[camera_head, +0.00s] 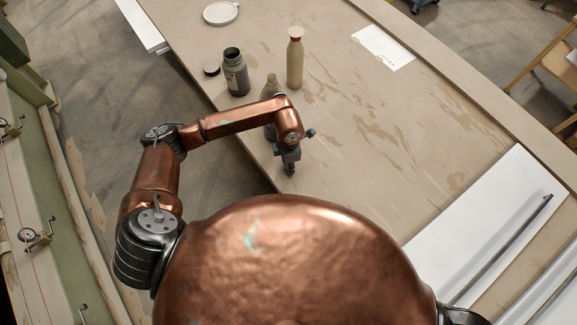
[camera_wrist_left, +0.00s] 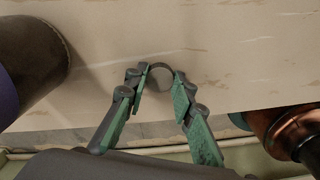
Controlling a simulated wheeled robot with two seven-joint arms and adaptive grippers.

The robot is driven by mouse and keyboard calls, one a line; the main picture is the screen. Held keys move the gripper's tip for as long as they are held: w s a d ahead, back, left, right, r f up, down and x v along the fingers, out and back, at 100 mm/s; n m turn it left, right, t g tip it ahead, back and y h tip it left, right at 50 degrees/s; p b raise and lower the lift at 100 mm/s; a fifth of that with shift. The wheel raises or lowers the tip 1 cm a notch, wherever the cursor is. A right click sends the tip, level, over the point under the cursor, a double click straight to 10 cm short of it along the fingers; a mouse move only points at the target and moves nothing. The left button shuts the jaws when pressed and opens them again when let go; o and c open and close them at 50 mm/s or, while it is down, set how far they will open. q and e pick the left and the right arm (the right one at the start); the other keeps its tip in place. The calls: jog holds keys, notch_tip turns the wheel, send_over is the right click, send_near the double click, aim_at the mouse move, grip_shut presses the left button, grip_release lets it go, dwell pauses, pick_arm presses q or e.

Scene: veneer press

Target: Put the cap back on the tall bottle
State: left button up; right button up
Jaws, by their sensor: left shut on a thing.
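The tall bottle (camera_head: 295,62) is beige, with a red band at its neck and a pale top. It stands upright on the table, beyond my left arm. My left gripper (camera_head: 289,168) is low over the table's near left part, well apart from the tall bottle. In the left wrist view its fingertips (camera_wrist_left: 160,80) are shut on a small round dark-rimmed piece (camera_wrist_left: 161,68), which looks like a cap. In the head view this piece is too small to make out. My right gripper is in neither view.
A white round lid (camera_head: 221,12) lies farther back. The table's middle (camera_head: 370,130) is clear.

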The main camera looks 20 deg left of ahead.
pick_arm(q)
jog(key=shift+r+b, duration=0.3)
jog(key=shift+r, duration=0.3)
jog(key=w+d+r+b, duration=0.4)
jog(key=w+d+r, duration=0.4)
jog(key=w+r, duration=0.3)
jog(key=shift+d+r+b, duration=0.3)
jog(key=shift+r+b, duration=0.05)
jog(key=shift+r, duration=0.05)
